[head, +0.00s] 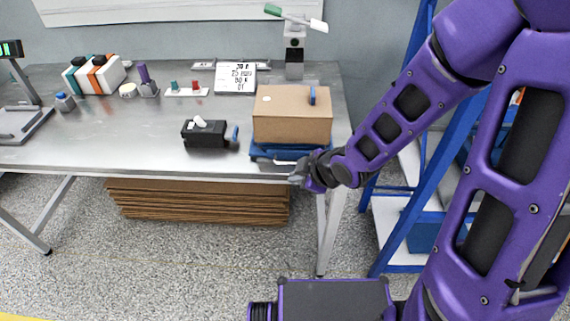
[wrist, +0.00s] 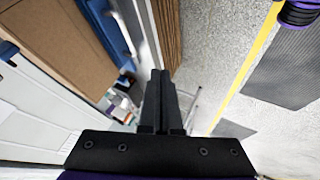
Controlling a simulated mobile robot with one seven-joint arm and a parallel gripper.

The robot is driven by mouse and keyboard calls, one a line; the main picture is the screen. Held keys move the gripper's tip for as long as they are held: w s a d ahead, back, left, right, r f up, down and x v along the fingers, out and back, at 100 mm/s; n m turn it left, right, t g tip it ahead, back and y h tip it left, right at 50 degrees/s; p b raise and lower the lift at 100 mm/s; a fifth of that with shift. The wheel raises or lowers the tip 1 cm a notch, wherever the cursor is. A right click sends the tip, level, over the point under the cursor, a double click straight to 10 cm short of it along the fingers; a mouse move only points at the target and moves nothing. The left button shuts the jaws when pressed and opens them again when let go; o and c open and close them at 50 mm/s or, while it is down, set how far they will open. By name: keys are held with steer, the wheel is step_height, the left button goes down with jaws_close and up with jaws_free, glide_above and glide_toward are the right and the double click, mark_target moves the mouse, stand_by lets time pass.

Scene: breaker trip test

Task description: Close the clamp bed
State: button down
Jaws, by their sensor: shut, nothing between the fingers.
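A blue bed with a pale metal bar at its front (head: 259,150), which looks like the clamp bed, sits at the table's front right edge. A tan box (head: 290,118) with a blue lever on top rests on it and hides most of it. My gripper (head: 298,179) is at the table's front edge, just in front of the bed's right part, with its fingers together and empty. In the wrist view the closed fingertips (wrist: 160,76) are beside the blue bed (wrist: 108,28) and tan box (wrist: 65,40). Contact with the bed cannot be told.
A black device (head: 204,135) with a white toggle and blue lever stands left of the box. A grey post (head: 294,60) with a green-and-white arm stands behind it. Flat cardboard (head: 200,203) is stacked under the table. A blue rack (head: 415,190) stands right.

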steer(key=w+a+f, duration=0.1)
steer(key=w+f, duration=0.1)
steer(key=w+f+b, duration=0.1)
steer(key=w+f, duration=0.1)
steer(key=w, duration=0.1)
steer(key=w+a+f, duration=0.1)
steer(key=w+f, duration=0.1)
steer(key=shift+w+a+f, duration=0.1)
steer(key=shift+w+a, duration=0.2)
steer(key=shift+a, duration=0.05)
steer(key=shift+w, duration=0.35)
steer(key=shift+w, duration=0.1)
